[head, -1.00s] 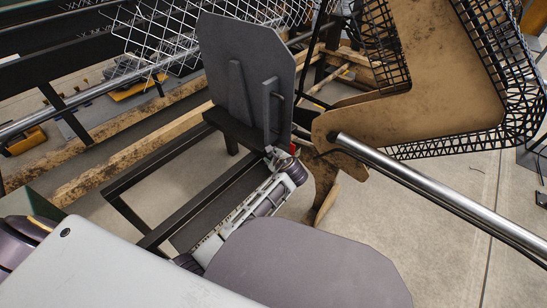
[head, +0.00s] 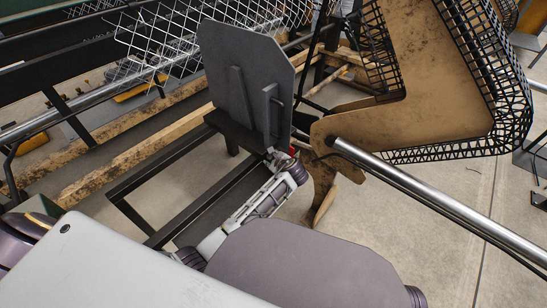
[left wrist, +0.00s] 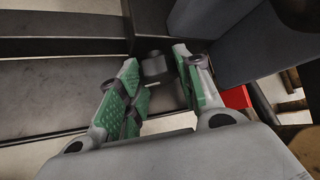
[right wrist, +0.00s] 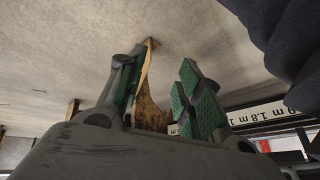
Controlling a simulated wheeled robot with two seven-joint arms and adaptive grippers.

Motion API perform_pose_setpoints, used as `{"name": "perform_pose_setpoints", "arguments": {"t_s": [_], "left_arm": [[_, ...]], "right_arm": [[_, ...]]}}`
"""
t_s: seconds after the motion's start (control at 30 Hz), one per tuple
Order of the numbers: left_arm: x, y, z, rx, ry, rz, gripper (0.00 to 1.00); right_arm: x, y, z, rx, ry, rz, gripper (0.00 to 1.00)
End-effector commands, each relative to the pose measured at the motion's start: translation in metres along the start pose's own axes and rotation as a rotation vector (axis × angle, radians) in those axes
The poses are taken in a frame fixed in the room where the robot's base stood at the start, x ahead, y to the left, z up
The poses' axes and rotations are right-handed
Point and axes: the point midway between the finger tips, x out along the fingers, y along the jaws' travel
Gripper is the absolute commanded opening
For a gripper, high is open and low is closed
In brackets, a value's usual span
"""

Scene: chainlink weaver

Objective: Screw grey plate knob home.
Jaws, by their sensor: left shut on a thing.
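The grey plate (head: 237,65) stands upright on a dark bracket in the head view, with two ribs on its near face. My left gripper (head: 277,158) is low at the plate's right foot, small and partly hidden by my own arm. In the left wrist view a dark round knob (left wrist: 154,67) sits between the tips of my left gripper (left wrist: 158,80), which is shut on it. How far the knob is screwed in cannot be seen. My right gripper (right wrist: 160,88) is open and empty in the right wrist view; it cannot be made out in the head view.
A large brown panel with black mesh edges (head: 425,80) stands right of the plate. A shiny pipe (head: 430,195) crosses the right side. Wire mesh (head: 165,40) and wooden beams (head: 135,155) lie behind and left. A red block (left wrist: 236,97) is beside my left gripper.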

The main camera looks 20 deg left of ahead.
Motion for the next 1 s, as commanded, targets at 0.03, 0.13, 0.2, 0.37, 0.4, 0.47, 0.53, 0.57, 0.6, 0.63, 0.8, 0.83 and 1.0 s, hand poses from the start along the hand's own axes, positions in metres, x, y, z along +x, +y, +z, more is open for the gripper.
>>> {"name": "perform_pose_setpoints", "arguments": {"t_s": [0.03, 0.13, 0.2, 0.37, 0.4, 0.47, 0.53, 0.57, 0.6, 0.63, 0.8, 0.83, 1.0], "left_arm": [[-0.002, -0.001, 0.002, 0.008, -0.001, 0.01, 0.11], [-0.001, -0.001, 0.002, 0.022, -0.001, 0.024, 0.11], [-0.001, -0.001, 0.002, 0.032, -0.002, 0.034, 0.11], [-0.001, -0.001, 0.002, 0.052, -0.001, 0.054, 0.11], [-0.001, -0.001, 0.002, 0.055, -0.001, 0.057, 0.11], [-0.001, -0.001, 0.002, 0.062, -0.001, 0.063, 0.11], [0.0, -0.001, 0.001, 0.067, -0.001, 0.069, 0.11], [-0.001, -0.001, 0.001, 0.07, -0.001, 0.071, 0.11], [-0.001, -0.001, 0.001, 0.073, -0.001, 0.075, 0.11], [0.0, -0.001, 0.001, 0.075, -0.001, 0.077, 0.11], [0.0, -0.001, 0.001, 0.089, -0.001, 0.092, 0.11], [0.0, -0.001, 0.001, 0.092, -0.001, 0.095, 0.11], [-0.001, -0.002, 0.002, 0.111, -0.002, 0.114, 0.11]], "right_arm": [[-0.011, -0.001, -0.005, -0.006, -0.011, 0.007, 0.35], [-0.027, 0.0, -0.01, -0.016, -0.041, 0.023, 0.35], [-0.037, 0.001, -0.013, -0.022, -0.06, 0.035, 0.35], [-0.059, 0.003, -0.019, -0.032, -0.1, 0.059, 0.35], [-0.063, 0.004, -0.019, -0.034, -0.109, 0.063, 0.35], [-0.069, 0.004, -0.021, -0.036, -0.12, 0.07, 0.35], [-0.075, 0.005, -0.022, -0.037, -0.13, 0.076, 0.35], [-0.078, 0.005, -0.022, -0.038, -0.136, 0.08, 0.35], [-0.081, 0.005, -0.023, -0.039, -0.142, 0.084, 0.35], [-0.081, 0.006, -0.023, -0.039, -0.145, 0.086, 0.35], [-0.079, 0.009, -0.02, -0.038, -0.166, 0.094, 0.35], [-0.077, 0.009, -0.019, -0.037, -0.169, 0.095, 0.35], [-0.068, 0.013, -0.014, -0.034, -0.192, 0.101, 0.35]]}}
